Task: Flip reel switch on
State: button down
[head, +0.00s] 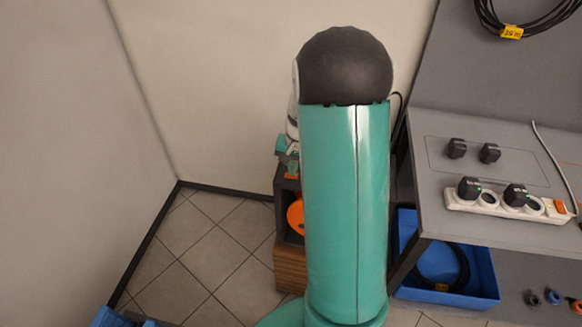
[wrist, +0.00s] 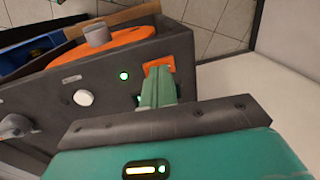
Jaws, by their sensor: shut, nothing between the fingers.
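The reel unit is a dark grey box (wrist: 50,95) with an orange reel disc (wrist: 120,48) on top, filling the upper left of the wrist view. An orange reel switch (wrist: 160,66) sits at its edge, partly hidden behind my fingers. My gripper (wrist: 157,84) is shut and empty, its teal fingertips right at the switch; I cannot tell whether they touch it or which way it is set. In the head view my gripper (head: 290,160) is just above the box (head: 287,187), and my arm hides much of the unit.
A white knob (wrist: 83,98) and a lit green lamp (wrist: 124,76) are on the box. At right in the head view stands a grey bench (head: 440,120) with a white power strip (head: 500,202); a blue bin (head: 470,265) is below.

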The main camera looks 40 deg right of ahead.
aim_at(286, 175)
jog(key=shift+w+r, duration=0.1)
jog(key=shift+r, duration=0.05)
notch_tip(286, 175, up, 14)
jog(key=w+a, duration=0.1)
jog(key=shift+f, duration=0.2)
dwell(0.4)
jog(key=shift+a, duration=0.1)
jog(key=s+a+r+n+t, duration=0.1)
jog(key=s+a+r+n, duration=0.1)
jog(key=s+a+r, duration=0.35)
jog(key=s+a+r+n+t, duration=0.1)
jog(key=s+a+r+n, duration=0.15)
jog(key=a, duration=0.55)
jog(key=s+a+r+n+t+h, duration=0.1)
jog(key=s+a+n+t, duration=0.1)
jog(key=s+a+n, duration=0.3)
jog(key=shift+s+a+r+t, duration=0.15)
jog(key=shift+s+a+t, duration=0.15)
jog(key=shift+s+a, duration=2.25)
jog(key=shift+s+d, duration=0.3)
